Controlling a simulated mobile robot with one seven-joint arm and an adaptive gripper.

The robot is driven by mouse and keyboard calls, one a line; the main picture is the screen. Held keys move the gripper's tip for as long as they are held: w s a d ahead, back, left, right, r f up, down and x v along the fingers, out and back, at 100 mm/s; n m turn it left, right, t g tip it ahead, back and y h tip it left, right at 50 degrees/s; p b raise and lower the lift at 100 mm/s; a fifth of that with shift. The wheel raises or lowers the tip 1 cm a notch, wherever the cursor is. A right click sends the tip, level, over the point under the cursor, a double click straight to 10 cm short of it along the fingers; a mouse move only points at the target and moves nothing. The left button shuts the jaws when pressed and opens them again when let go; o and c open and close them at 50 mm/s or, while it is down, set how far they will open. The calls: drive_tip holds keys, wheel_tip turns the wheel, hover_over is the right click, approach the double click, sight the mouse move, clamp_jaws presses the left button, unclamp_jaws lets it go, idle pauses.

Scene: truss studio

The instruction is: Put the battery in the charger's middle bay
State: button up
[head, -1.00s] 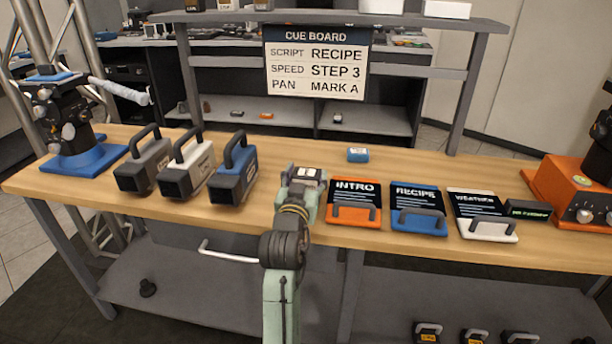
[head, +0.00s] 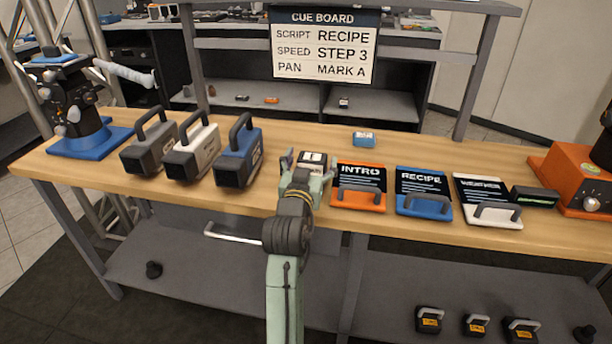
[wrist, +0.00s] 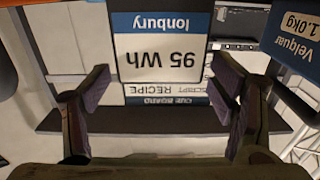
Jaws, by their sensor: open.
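The battery (wrist: 165,60) shows upside down in the wrist view, with a white "95 Wh" label and a blue "Ionbury" band. In the head view, a small black-and-white object on the table (head: 313,157) appears to be this battery, partly hidden by my gripper. My gripper (head: 308,169) is open and empty. In the wrist view its fingers (wrist: 160,84) spread to either side of the battery's label; I cannot tell whether the battery is between the tips or just beyond. I cannot make out the charger or its middle bay for certain.
Left of my gripper stand three handled blocks, the nearest blue (head: 239,153). Close on the right lie the orange INTRO (head: 359,182), blue RECIPE (head: 424,190) and white (head: 487,198) slates. A small blue item (head: 364,139) lies behind. An orange box (head: 570,180) stands far right.

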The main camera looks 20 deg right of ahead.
drive_tip(key=b+v, duration=0.2)
drive_tip(key=v, duration=0.9)
drive_tip(key=shift+a, duration=0.15)
